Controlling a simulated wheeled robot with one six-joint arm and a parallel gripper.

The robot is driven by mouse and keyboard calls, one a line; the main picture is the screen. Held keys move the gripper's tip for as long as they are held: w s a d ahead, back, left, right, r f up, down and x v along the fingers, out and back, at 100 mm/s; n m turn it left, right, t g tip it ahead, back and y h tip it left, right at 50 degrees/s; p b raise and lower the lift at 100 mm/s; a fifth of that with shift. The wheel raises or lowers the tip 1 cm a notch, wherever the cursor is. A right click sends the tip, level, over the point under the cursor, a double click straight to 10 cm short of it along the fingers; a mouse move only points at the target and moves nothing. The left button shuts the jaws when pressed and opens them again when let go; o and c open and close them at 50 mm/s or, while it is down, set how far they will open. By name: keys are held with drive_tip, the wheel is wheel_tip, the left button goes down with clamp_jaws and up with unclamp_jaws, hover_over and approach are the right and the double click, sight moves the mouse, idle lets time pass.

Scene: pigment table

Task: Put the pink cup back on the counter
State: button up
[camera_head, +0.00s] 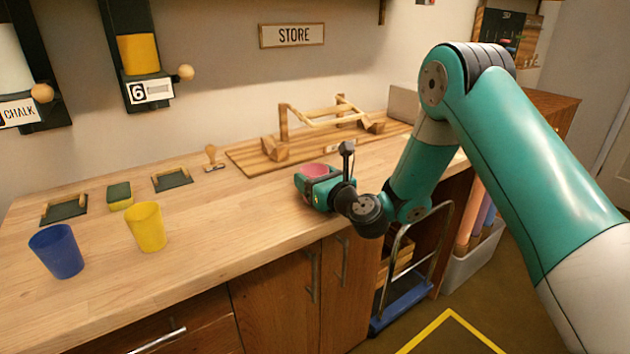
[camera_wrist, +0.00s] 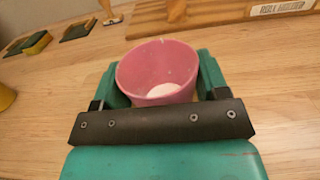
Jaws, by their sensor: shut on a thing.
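The pink cup (camera_wrist: 158,72) is upright between the fingers of my gripper (camera_wrist: 160,88) in the wrist view. Green fingers press on its left and right sides. Something white lies in the bottom of the cup. In the head view the pink cup (camera_head: 318,170) shows only its rim and inside above my gripper (camera_head: 318,186), at the front part of the wooden counter (camera_head: 215,225). My gripper hides the cup's base, so I cannot tell whether it touches the counter.
A yellow cup (camera_head: 146,228) and a blue cup (camera_head: 57,251) stand on the counter at the left. A green and yellow sponge (camera_head: 120,196), a stamp (camera_head: 213,158) and a wooden rack (camera_head: 290,150) are farther back. The counter between the yellow cup and my gripper is clear.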

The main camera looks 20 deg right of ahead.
drive_tip(key=shift+f, duration=0.15)
drive_tip(key=o, duration=1)
